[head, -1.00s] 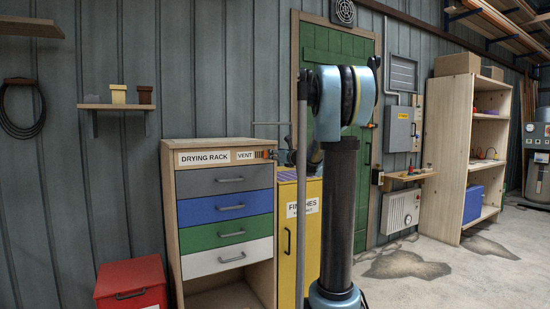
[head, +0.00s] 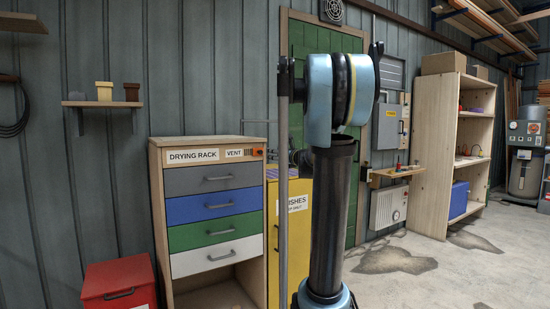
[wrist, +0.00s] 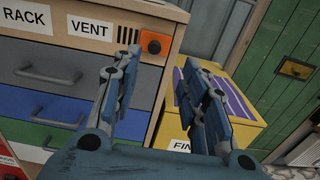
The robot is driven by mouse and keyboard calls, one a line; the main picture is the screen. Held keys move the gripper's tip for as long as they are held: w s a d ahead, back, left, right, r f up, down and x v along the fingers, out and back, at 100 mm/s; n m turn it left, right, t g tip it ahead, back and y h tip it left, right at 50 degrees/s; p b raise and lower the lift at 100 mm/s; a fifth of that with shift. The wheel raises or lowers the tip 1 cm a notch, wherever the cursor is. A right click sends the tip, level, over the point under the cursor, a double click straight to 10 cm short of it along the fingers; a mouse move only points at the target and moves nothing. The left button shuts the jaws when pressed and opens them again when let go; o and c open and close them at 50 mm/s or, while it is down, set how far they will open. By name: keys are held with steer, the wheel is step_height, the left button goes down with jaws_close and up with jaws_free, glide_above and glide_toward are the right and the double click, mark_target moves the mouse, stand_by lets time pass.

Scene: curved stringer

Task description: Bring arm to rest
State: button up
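My gripper (wrist: 165,90) shows in the wrist view with its two fingers apart and nothing between them. It is in front of the drying rack cabinet (wrist: 75,110) and the yellow finishes cabinet (wrist: 245,128). An orange square with a dark knob (wrist: 155,47) on the drying rack's top panel shows just beyond the fingers. In the head view my arm stands in front of the yellow cabinet (head: 296,225) and the green door (head: 300,70). The gripper itself is mostly hidden behind my arm there.
The drying rack (head: 258,190) has grey, blue, green and white drawers, all shut. A red box (head: 118,285) stands at its left. A wall shelf (head: 103,103) holds small pots. A tall wooden shelf unit (head: 433,150) stands at the right. The concrete floor (head: 425,280) at right is open.

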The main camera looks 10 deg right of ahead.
steer(key=s+a+f+n+g, duration=0.45)
steer(key=s+f+n, duration=0.4)
steer(key=s, duration=0.25)
steer(key=s+a+f+n+g, duration=0.4)
steer(key=s+a+f+n, duration=0.2)
steer(key=s+f+n, duration=0.45)
steer(key=s+d+f+n+g+h, duration=0.2)
steer(key=s+d+f+n, duration=0.1)
steer(key=s, duration=0.5)
steer(key=s+d+f+n+g+h, duration=0.2)
steer(key=s+d+f+n, duration=0.2)
steer(key=s+f, duration=0.4)
steer(key=s+d+f+n+g+h, duration=0.2)
steer(key=s+f+n, duration=0.4)
steer(key=s, duration=0.4)
steer(key=shift+d+h, duration=0.4)
steer(key=shift+d, duration=0.35)
steer(key=shift+w+f, duration=0.15)
steer(key=shift+w, duration=0.35)
